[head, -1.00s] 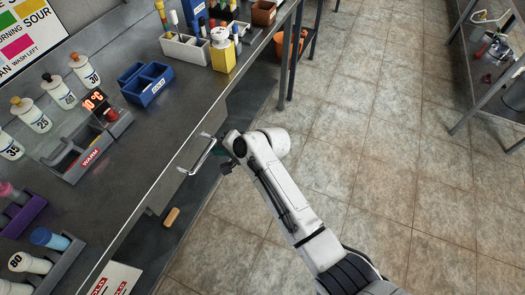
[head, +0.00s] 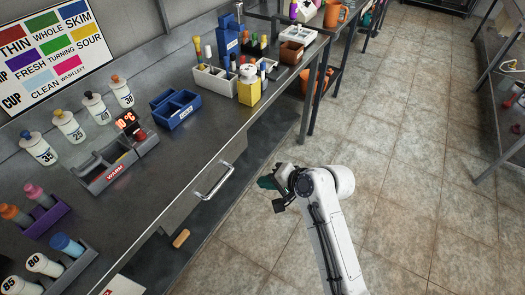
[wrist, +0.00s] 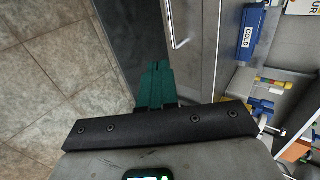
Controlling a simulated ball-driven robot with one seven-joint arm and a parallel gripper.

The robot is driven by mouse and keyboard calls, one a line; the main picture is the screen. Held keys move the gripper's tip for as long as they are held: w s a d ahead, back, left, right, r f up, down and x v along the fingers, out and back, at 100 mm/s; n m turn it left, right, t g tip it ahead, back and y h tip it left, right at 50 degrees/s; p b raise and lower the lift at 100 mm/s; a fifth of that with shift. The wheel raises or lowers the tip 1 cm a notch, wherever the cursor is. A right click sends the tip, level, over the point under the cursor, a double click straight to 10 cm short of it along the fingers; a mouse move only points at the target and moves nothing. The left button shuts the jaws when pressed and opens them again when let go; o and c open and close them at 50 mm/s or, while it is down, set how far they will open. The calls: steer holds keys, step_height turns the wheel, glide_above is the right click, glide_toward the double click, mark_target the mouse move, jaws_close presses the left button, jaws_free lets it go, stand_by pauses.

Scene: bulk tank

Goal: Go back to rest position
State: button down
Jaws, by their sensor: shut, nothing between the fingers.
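My gripper (head: 268,183) hangs over the floor in front of the bench, apart from the drawer handle (head: 215,182). In the wrist view my gripper's green fingers (wrist: 156,84) are together with nothing between them. The handle (wrist: 178,28) also shows there, just ahead and to the right of the fingers. The drawer (head: 195,195) carrying the handle looks closed, its front about level with the bench edge.
The metal bench (head: 150,195) holds a grey WARM rack (head: 115,168), a blue COLD bin (head: 176,110), a yellow container (head: 249,88) and several bottles. A tan block (head: 181,238) lies below the bench. The tiled floor (head: 410,170) to the right is clear.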

steer(key=s+d+f+n+g+h, duration=0.1)
steer(key=s+d+f+n+h, duration=0.15)
steer(key=s+d, duration=0.5)
steer(key=s+d+f+n+g+h, duration=0.15)
steer(key=s+d+f, duration=0.3)
steer(key=s, duration=0.55)
steer(key=s+d+r+n+g+h, duration=0.1)
steer(key=s+d+h, duration=0.1)
steer(key=s+d, duration=0.3)
steer(key=s+d+r+n+g+h, duration=0.1)
steer(key=s+d, duration=0.4)
steer(key=s, duration=0.7)
steer(key=shift+d+n+g+h, duration=0.35)
steer(key=shift+n+h, duration=0.05)
steer(key=shift+h, duration=0.4)
